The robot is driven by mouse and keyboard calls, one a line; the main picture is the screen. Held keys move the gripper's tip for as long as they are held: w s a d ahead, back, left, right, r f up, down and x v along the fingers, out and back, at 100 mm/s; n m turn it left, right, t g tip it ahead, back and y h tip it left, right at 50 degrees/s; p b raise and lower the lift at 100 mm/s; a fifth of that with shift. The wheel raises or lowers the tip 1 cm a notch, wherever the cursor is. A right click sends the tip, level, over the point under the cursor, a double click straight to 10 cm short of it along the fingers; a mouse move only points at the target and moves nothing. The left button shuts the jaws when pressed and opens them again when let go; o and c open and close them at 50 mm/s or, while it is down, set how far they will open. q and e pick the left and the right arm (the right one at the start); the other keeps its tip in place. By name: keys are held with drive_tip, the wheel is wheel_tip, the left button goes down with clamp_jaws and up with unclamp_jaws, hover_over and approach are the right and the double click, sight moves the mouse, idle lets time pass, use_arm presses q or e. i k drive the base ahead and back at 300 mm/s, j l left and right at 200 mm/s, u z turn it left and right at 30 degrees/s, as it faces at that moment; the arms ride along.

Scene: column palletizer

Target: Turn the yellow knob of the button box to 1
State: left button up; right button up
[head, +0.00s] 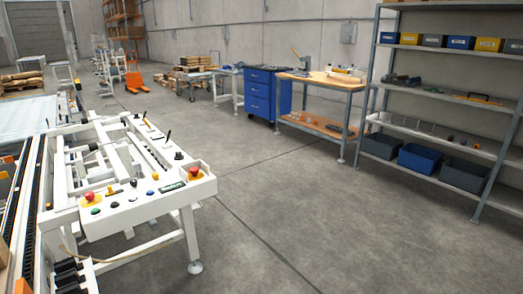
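The button box (150,205) is the white sloped panel on the front of a white machine frame at the left of the head view. It carries two red mushroom buttons on yellow bases, one at its left (89,197) and one at its right (195,171). Between them are black, green and blue controls. A small yellow control (112,191) lies beside the left red button, and a smaller yellowish spot (155,176) is further right. Which is the yellow knob, and its setting, is too small to tell. Neither gripper is in view.
A conveyor (25,200) runs along the left edge. A wooden-topped workbench (322,80), a blue drawer cabinet (262,92) and a metal shelf rack (445,100) with bins stand at the back and right. The grey floor (330,215) in front and right of the box is clear.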

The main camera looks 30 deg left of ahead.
sight(155, 175)
drive_tip(key=i+u, duration=0.8)
drive_tip(key=i, duration=0.15)
drive_tip(key=i+u, duration=0.45)
drive_tip(key=i+l+u, duration=0.15)
drive_tip(key=i+u, duration=0.15)
drive_tip(key=u, duration=0.15)
